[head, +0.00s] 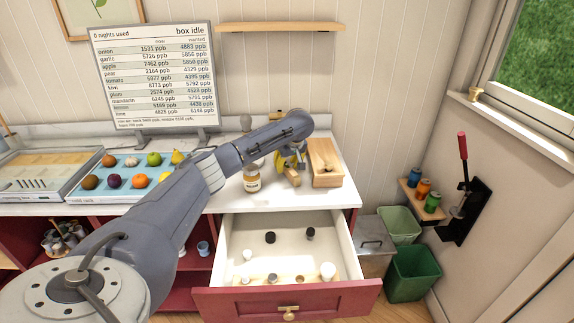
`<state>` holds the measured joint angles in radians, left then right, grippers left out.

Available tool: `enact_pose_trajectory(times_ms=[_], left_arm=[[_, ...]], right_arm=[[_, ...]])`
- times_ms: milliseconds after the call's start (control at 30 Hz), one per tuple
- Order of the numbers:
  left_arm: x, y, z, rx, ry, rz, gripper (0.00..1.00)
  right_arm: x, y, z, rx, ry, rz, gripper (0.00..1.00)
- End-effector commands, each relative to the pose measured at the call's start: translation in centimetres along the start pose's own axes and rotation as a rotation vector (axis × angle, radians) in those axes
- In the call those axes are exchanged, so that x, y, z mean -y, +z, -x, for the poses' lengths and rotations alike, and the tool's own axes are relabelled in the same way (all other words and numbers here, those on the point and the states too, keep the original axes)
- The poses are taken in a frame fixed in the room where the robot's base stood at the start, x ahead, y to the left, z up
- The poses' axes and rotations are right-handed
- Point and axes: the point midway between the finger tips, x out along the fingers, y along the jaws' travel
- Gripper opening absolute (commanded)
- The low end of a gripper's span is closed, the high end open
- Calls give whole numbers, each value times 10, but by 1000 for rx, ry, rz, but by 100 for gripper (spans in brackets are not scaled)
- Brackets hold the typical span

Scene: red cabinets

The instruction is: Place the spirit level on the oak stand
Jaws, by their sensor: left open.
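My left arm reaches in from the left across the white counter. Its open gripper (293,160) points down over the counter's right part, partly hidden by the arm's own end. A wooden block-like piece (325,163), which looks like the oak stand, lies just right of the gripper. A yellow item (280,161) shows at the gripper's left side; I cannot tell if it is the spirit level. A small wooden piece (292,177) sits just below the fingers; whether they touch it is unclear. My right gripper is not in view.
A jar (252,179) stands left of the gripper. Below, a red-fronted drawer (287,301) is open with several small items inside. A blue rack of fruit (88,196) and a display board (157,80) stand left. Green bins (413,272) stand on the floor right.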

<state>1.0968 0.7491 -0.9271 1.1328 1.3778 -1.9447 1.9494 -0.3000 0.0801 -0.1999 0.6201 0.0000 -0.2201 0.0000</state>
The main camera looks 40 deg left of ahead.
Motion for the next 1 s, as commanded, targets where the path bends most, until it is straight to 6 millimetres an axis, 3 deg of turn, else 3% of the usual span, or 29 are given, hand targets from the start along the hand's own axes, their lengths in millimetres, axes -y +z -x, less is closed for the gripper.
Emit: enact_pose_trajectory(times_ms=[167,600,900,933,1000], left_arm=[[0,-2,10,-1,2,1,39],[-1,-2,83,-2,3,-1,39],[0,-2,116,-1,1,1,39],[0,-2,117,-2,1,0,46],[0,-1,120,-1,1,0,47]], right_arm=[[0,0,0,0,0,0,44],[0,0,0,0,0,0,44],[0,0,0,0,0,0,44],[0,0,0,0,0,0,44],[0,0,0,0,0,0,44]])
